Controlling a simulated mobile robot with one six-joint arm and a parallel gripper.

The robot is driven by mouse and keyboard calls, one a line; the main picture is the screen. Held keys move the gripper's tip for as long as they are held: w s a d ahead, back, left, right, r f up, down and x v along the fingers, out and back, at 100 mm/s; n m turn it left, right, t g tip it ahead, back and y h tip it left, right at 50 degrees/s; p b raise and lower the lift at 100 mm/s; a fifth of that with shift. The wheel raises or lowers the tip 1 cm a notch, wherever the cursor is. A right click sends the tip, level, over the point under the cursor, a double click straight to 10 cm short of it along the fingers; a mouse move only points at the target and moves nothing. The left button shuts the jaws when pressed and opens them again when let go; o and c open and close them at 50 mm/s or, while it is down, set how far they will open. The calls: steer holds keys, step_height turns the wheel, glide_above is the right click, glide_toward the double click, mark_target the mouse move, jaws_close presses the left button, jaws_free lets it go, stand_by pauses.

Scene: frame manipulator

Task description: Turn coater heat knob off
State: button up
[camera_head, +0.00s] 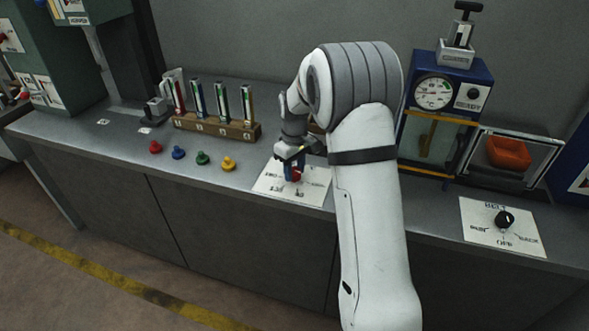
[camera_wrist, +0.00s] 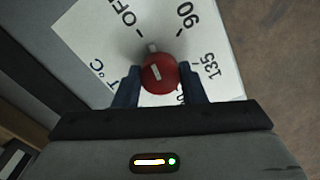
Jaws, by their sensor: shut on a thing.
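The coater heat knob is a red round knob (camera_wrist: 158,73) with a white line on top, standing on a white dial plate (camera_wrist: 85,40). The plate reads T °C, OFF, 90 and 135; part of the lettering is hidden behind a finger. A small white pointer beyond the knob lies between the OFF and 90 ticks. In the head view the red knob (camera_head: 297,175) is partly covered by my gripper (camera_head: 292,170), which reaches down onto the plate (camera_head: 318,186). My gripper (camera_wrist: 160,84) is shut on the knob, with one dark blue finger on each side.
Several coloured knobs (camera_head: 202,158) stand on the bench left of the plate, before a wooden rack (camera_head: 218,128) of tubes. At right are a blue gauge unit (camera_head: 447,75), an orange container (camera_head: 508,152) and a belt dial plate (camera_head: 480,237) with a black knob (camera_head: 504,219).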

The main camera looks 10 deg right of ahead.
mark_target(295, 170)
steer(key=shift+w+r+n, duration=0.1)
steer(key=shift+w+n, duration=0.05)
steer(key=shift+n, duration=0.95)
steer(key=o, duration=1)
step_height(295, 170, up, 8)
steer(key=shift+f, duration=0.25)
steer(key=shift+r, duration=0.1)
